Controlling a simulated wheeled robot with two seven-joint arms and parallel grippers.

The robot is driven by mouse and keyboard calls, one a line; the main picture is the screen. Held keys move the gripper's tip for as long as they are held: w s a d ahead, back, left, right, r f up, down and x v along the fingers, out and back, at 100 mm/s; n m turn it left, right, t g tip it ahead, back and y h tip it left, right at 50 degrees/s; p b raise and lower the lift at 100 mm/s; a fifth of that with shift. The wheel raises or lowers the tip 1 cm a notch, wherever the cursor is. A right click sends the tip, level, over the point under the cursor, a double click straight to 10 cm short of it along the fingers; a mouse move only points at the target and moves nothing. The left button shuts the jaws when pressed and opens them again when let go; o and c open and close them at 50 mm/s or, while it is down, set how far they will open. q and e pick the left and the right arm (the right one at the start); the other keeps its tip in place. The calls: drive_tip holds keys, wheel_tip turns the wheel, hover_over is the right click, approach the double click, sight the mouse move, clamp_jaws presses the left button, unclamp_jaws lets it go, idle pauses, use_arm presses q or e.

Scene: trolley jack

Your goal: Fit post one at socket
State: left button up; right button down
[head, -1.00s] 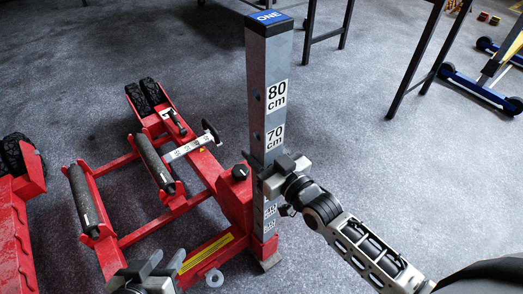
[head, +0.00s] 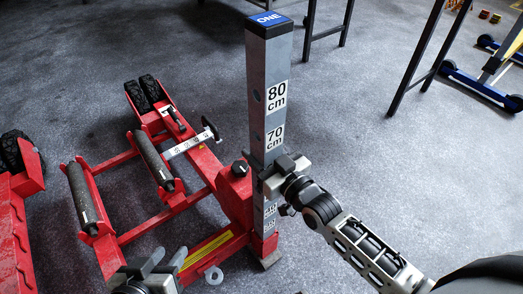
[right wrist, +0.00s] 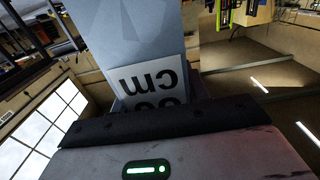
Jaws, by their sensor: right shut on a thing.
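Post one (head: 270,65) is a tall grey square post with a blue cap marked ONE and centimetre labels. It stands nearly upright at the right side of the red trolley jack (head: 212,175). My right gripper (head: 277,178) is shut on it below the 70 cm label; the right wrist view shows the post (right wrist: 150,50) rising close up from the jaws. The post's lower end meets the red socket (head: 264,244); how deep it sits I cannot tell. My left gripper (head: 163,264) is open and empty at the bottom, beside the yellow-striped red beam.
A black knob (head: 240,169) sits on the jack beside the post. A grey ring (head: 214,274) shows near the beam. Another red unit (head: 20,220) stands at the left. Black table legs (head: 415,60) and a blue-footed stand (head: 480,85) are at the right. Carpet between is clear.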

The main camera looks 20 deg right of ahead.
drive_tip(key=shift+w+r+b, duration=0.1)
drive_tip(key=shift+w+b, duration=0.05)
drive_tip(key=shift+b, duration=0.25)
drive_tip(key=c, duration=0.6)
unclamp_jaws()
drive_tip(key=shift+c, duration=0.2)
drive_tip(key=shift+s+f, duration=0.3)
drive_tip(key=shift+f, duration=0.65)
drive_tip(key=shift+s+d+r, duration=0.1)
drive_tip(key=shift+s+r, duration=0.05)
drive_tip(key=shift+s, duration=0.2)
drive_tip(key=p+v, duration=0.2)
drive_tip(key=v, duration=1.2)
drive_tip(key=shift+s+d+r+p, duration=0.2)
drive_tip(key=shift+s+r+p, duration=0.15)
drive_tip(key=shift+r, duration=0.1)
